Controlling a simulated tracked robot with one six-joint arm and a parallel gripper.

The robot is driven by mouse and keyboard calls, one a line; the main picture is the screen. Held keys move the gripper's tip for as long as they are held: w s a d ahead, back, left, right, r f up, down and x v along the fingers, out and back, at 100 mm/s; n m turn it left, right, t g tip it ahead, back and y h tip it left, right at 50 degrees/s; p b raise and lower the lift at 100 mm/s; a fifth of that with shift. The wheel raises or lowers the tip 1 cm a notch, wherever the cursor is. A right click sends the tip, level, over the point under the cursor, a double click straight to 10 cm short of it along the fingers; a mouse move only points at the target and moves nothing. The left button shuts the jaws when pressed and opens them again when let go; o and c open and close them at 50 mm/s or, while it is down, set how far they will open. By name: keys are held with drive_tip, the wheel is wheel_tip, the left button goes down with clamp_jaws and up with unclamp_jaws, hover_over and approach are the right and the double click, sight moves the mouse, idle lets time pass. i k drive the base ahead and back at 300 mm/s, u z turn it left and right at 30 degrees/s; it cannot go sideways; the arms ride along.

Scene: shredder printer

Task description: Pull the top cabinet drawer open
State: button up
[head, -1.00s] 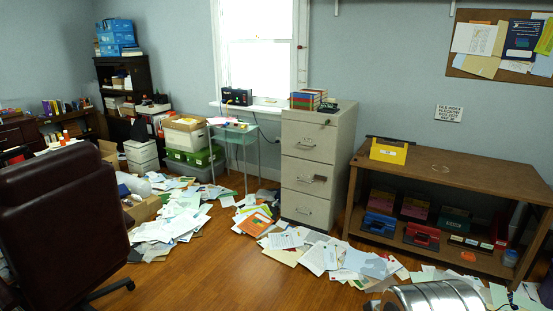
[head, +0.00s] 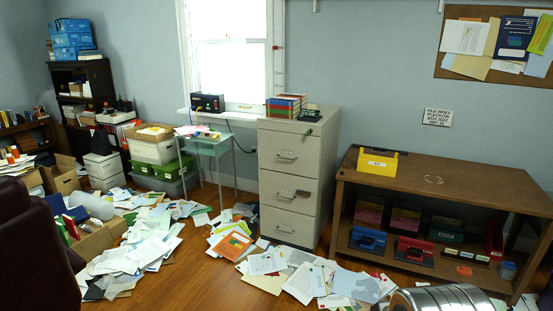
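The beige filing cabinet (head: 333,165) stands against the back wall, right of the window, with three drawers facing me. The top drawer (head: 272,146) looks shut, its front flush with the others, with a metal pull handle (head: 287,157) in the middle. The middle drawer (head: 275,188) and the bottom drawer (head: 270,222) also look shut. A small brown piece shows beside the middle handle. My gripper is not visible in the head view. A shiny metal cylinder at the bottom right appears to be part of my arm.
Papers (head: 300,275) litter the floor in front of the cabinet. A wooden bench (head: 480,190) stands to its right, a small glass table (head: 208,147) to its left. Books (head: 287,104) lie on top. A dark chair (head: 35,250) is at the left edge. Some bare floor shows between the papers.

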sight(288, 153)
drive_tip(key=u, duration=0.05)
drive_tip(key=i, duration=2.35)
drive_tip(key=u, duration=0.55)
drive_tip(key=i, duration=1.3)
drive_tip(key=u, duration=0.3)
